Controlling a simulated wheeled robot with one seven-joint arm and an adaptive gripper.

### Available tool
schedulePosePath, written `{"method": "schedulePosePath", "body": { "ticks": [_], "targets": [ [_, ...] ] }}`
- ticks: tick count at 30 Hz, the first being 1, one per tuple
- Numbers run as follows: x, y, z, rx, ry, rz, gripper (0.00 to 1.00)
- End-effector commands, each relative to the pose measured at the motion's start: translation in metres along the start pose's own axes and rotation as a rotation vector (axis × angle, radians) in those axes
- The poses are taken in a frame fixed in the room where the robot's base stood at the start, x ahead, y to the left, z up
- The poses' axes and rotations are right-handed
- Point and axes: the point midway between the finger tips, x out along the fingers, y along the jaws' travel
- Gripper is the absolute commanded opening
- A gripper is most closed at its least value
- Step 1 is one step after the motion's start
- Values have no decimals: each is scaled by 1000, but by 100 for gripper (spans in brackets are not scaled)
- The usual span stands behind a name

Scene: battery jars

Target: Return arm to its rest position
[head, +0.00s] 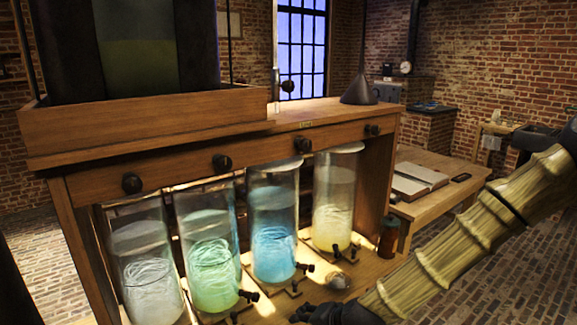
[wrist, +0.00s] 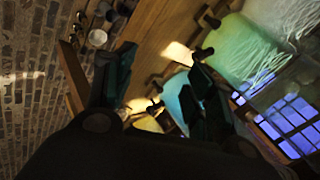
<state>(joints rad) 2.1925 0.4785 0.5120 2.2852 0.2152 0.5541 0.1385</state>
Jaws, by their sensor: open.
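My arm reaches in from the right of the head view, its pale, ringed links slanting down to the bottom edge. My gripper (head: 318,312) is at the bottom centre, in front of the jar stand and partly cut off. In the wrist view my gripper (wrist: 165,72) shows two dark fingers spread apart with nothing held between them. Glass jars stand in a row: whitish (head: 150,283), green (head: 212,265), blue (head: 272,240) and yellow (head: 333,210). Small dark taps are at their lower fronts. The gripper looks near the lower shelf; contact cannot be told.
The wooden stand (head: 240,160) has dark knobs along its front rail. A small round object (head: 338,281) lies on the shelf near the gripper. Brick floor is free at lower right.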

Motion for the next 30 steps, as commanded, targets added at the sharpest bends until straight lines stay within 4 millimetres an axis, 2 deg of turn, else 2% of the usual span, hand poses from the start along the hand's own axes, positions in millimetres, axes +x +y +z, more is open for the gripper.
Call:
{"method": "schedulePosePath", "body": {
  "ticks": [1, 4, 10, 14, 18, 21, 25, 30],
  "targets": [
    [9, 28, 16, -23, -21, 45, 55],
    [19, 78, 42, -75, -56, 123, 55],
    [23, 181, 96, -186, -140, 278, 55],
    [13, 247, 130, -265, -205, 376, 55],
    [-8, 316, 165, -361, -286, 478, 55],
    [-28, 358, 185, -427, -342, 540, 55],
    [-51, 396, 202, -494, -401, 597, 55],
    [-66, 417, 210, -536, -435, 628, 55]
  ]
}}
